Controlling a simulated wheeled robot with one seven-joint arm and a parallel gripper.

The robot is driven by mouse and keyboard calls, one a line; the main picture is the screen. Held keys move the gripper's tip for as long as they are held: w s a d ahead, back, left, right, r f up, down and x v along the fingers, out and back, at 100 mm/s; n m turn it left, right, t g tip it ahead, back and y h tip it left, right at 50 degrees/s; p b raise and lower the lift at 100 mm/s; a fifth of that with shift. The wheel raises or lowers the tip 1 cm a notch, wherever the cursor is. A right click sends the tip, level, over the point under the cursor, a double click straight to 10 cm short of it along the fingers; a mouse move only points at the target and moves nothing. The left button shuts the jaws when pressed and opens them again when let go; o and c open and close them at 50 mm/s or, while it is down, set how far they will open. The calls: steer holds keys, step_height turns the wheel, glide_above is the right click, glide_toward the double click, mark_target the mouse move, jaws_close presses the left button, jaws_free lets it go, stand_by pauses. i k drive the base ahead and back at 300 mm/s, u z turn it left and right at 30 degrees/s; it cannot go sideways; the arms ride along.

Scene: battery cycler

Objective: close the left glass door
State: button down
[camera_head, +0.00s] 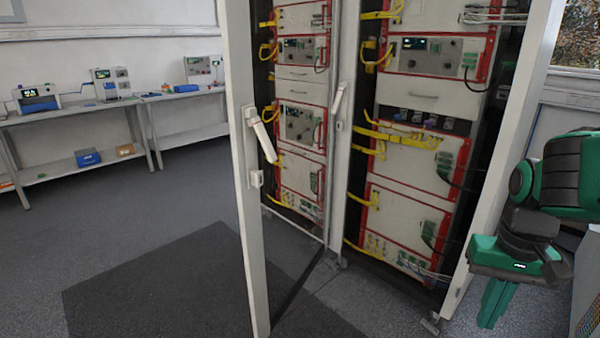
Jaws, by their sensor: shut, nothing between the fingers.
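The left glass door (240,180) has a white frame and stands open, swung out toward me. Its near upright edge carries a white lever handle (262,138), tilted, with a small latch piece below it. Its dark bottom edge runs back toward the cabinet (430,100), with instruments showing in the pane area. My gripper (494,305) is at the lower right, green, fingers pointing down, shut and empty. It is well to the right of the door, apart from it, in front of the right white upright. The fingertips are small in view.
A white post (343,190) with another handle (338,102) stands mid-cabinet. Red-edged instruments and yellow cables fill the rack. A dark mat (160,285) lies on the open floor at left. Benches (80,115) with devices stand along the back wall.

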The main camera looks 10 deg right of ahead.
mark_target(235, 14)
steer(key=z, duration=0.1)
steer(key=i, duration=1)
steer(key=u, duration=0.05)
